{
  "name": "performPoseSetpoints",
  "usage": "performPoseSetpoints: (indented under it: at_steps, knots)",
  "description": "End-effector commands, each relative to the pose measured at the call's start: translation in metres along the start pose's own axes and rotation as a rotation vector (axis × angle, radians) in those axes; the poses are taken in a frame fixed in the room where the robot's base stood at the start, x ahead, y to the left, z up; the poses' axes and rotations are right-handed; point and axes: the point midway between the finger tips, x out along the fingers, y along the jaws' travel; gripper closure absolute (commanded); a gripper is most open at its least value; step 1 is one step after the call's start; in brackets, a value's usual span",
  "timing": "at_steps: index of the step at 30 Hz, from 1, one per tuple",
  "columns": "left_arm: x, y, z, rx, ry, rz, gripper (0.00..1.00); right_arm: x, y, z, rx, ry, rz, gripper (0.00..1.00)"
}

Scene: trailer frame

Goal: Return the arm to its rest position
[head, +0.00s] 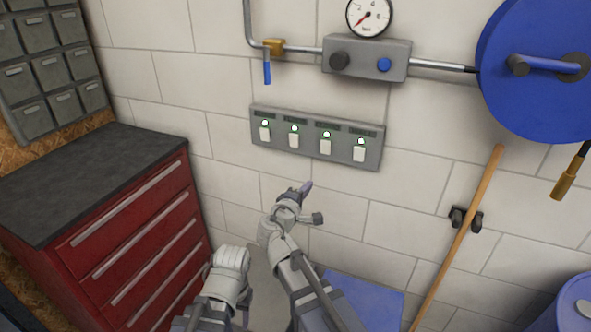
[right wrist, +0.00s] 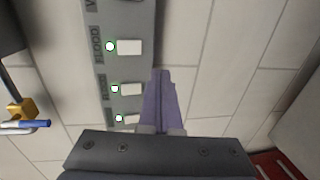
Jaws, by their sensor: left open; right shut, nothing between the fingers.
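My right arm reaches up from the bottom of the head view. Its gripper (head: 306,187), with purple fingers, is in front of the wall just below the grey switch panel (head: 315,148). In the right wrist view the right gripper's fingers (right wrist: 160,76) are together with nothing between them, and they show beside the switch panel (right wrist: 127,68), over bare wall. My left gripper (head: 244,296) is low in the head view, left of the right arm, beside the red cabinet. It is open, though its fingers are mostly hidden. The panel's white switches each have a lit green lamp.
A red drawer cabinet (head: 140,240) stands at the left. Above the panel run a pipe with a blue-handled valve (head: 267,70), a regulator box (head: 367,60) and a gauge (head: 369,15). A blue hose reel (head: 540,100), a wooden handle (head: 460,235) and a blue drum (head: 575,305) are at the right.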

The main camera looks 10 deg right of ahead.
Motion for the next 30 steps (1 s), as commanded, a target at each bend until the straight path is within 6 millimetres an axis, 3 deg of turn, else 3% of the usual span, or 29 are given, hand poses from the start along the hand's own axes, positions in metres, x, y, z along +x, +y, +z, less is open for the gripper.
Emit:
performPoseSetpoints:
  at_steps: [4,7,12,15,21,25,30]
  knots:
    - [-0.001,0.000,0.000,0.000,0.000,0.000,0.47,-0.015,-0.035,0.020,0.119,-0.077,-0.152,1.00]
    - [-0.002,0.000,0.000,0.000,0.000,0.000,0.47,-0.040,-0.081,0.037,0.243,-0.173,-0.352,1.00]
    - [-0.003,0.000,0.000,0.000,0.000,0.000,0.47,-0.109,-0.158,0.052,0.393,-0.337,-0.735,1.00]
    - [-0.004,0.000,0.000,0.000,0.000,0.000,0.47,-0.155,-0.188,0.055,0.433,-0.414,-0.938,1.00]
    - [-0.004,0.000,0.000,0.000,0.000,0.000,0.47,-0.222,-0.215,0.054,0.448,-0.502,-1.209,1.00]
    - [-0.004,0.000,0.000,0.000,0.000,0.000,0.47,-0.238,-0.219,0.053,0.447,-0.522,-1.277,1.00]
    - [-0.004,0.000,0.000,0.000,0.000,0.000,0.47,-0.241,-0.219,0.052,0.446,-0.525,-1.288,1.00]
